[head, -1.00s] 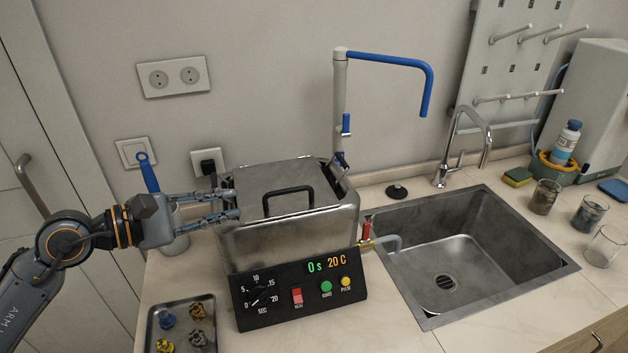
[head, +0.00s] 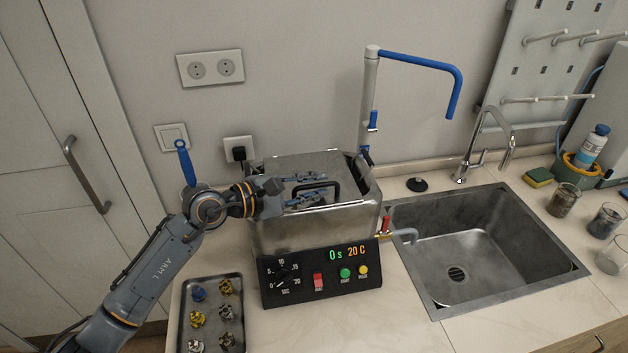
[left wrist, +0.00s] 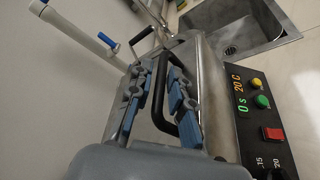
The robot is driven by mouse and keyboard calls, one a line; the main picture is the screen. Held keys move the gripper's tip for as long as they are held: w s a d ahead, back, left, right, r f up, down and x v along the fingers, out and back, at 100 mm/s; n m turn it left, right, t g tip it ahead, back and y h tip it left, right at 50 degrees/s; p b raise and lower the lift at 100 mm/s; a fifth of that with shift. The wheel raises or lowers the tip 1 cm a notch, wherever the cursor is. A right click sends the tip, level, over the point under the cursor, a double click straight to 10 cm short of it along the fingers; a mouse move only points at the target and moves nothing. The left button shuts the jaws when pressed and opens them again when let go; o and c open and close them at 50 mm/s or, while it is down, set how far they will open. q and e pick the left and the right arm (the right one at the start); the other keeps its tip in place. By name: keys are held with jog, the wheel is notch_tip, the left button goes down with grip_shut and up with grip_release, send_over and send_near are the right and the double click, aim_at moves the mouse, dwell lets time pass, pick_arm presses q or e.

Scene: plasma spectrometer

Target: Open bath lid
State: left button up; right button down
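The steel bath (head: 315,232) stands on the counter with its flat metal lid (head: 300,163) down on top. The lid carries a black bar handle (head: 336,190), which also shows in the left wrist view (left wrist: 158,95). My left gripper (head: 328,186) is over the lid at the handle, its fingers pointing right. In the left wrist view my left gripper (left wrist: 160,105) is open, with one finger on each side of the handle bar and gaps visible. Whether a finger touches the handle cannot be told. My right gripper is in neither view.
The control panel (head: 320,272) is on the bath's front, reading 0 s and 20 C. A tray (head: 184,305) with several small coloured parts lies front left. A sink (head: 485,245) is on the right. A blue-armed spout (head: 420,63) stands behind the bath.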

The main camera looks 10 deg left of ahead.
pick_arm(q)
jog(key=shift+c, duration=0.2)
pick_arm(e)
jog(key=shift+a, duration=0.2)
pick_arm(q)
jog(key=c, duration=0.4)
grip_shut()
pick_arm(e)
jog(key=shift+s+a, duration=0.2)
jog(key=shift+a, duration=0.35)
pick_arm(q)
jog(key=shift+r, duration=0.1)
